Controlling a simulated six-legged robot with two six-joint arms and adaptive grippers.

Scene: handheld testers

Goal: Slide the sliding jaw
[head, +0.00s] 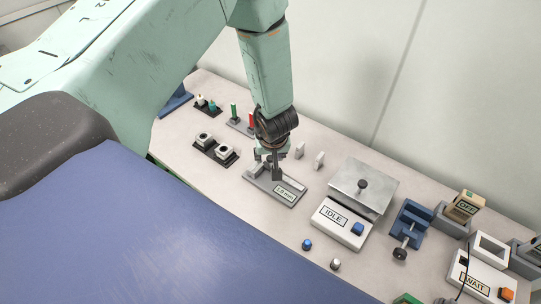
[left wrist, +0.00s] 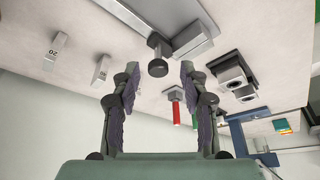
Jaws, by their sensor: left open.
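A grey measuring fixture (head: 262,187) with a small display, its text hard to read, lies on the bench below my left gripper (head: 268,158). The gripper and arm partly hide its sliding jaw in the head view. In the left wrist view, the sliding jaw (left wrist: 195,38) is a grey block with a dark round knob (left wrist: 157,66). The knob shows between the two spread fingers of my left gripper (left wrist: 157,82), with visible gaps on both sides. The left gripper is open and holds nothing. My right gripper is not in view.
Two light gauge blocks (head: 319,159) stand right of the fixture. An IDLE box (head: 341,224), a metal plate with a knob (head: 361,190) and a blue vise (head: 408,222) are further right. Black-based sockets (head: 215,150) and red and green pins (head: 241,119) are left and behind.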

